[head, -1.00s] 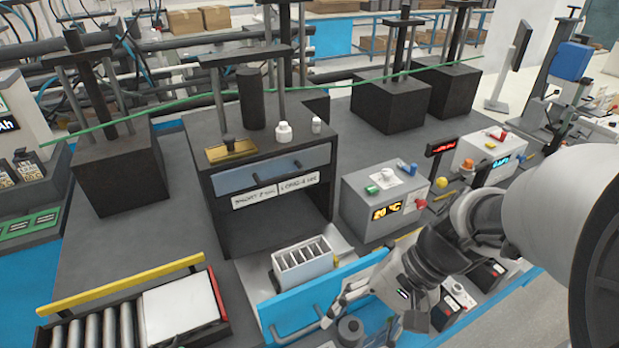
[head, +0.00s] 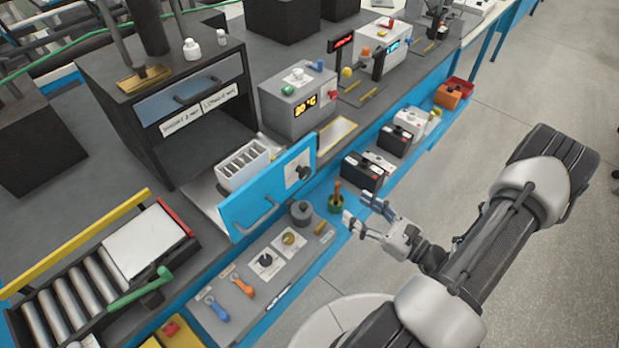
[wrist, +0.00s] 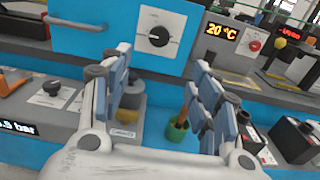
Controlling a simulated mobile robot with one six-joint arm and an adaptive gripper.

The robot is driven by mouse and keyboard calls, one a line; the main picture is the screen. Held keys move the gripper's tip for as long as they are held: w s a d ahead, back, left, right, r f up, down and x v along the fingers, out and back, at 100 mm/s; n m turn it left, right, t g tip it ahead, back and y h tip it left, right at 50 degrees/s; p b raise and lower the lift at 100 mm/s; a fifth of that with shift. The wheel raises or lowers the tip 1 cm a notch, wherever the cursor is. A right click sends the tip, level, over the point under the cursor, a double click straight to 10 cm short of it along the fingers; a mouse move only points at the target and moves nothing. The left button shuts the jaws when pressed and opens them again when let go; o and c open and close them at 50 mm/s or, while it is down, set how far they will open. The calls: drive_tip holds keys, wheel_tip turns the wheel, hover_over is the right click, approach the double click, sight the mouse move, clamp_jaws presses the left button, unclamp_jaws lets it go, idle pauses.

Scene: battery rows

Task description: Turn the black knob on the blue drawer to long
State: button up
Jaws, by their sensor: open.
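The black knob (head: 303,172) is a round dial on a white plate on the front of the blue drawer (head: 247,212), right of its handle. The drawer is pulled out and holds a white slotted box (head: 243,166). The wrist view shows the knob (wrist: 159,36) unobstructed, with a pale line across it, nearly level; the plate's marks are too small to read. My gripper (head: 362,209) is open and empty, in front of and to the right of the drawer, apart from the knob. In the wrist view the knob appears beyond and between the open fingers (wrist: 162,75).
Below the drawer is a grey panel (head: 222,291) with knobs and levers. A green cup (head: 335,204) and black batteries (head: 362,172) stand on the blue ledge to the right. A grey box with a temperature display (head: 304,105) is behind. Floor at right is clear.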

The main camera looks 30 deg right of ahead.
sight(307, 175)
drive_tip(key=b+x, duration=0.2)
drive_tip(key=x, duration=1.5)
drive_tip(key=shift+w+a+b, duration=0.1)
drive_tip(key=shift+w+b, duration=0.05)
drive_tip(key=shift+b, duration=0.15)
drive_tip(key=c, duration=1.1)
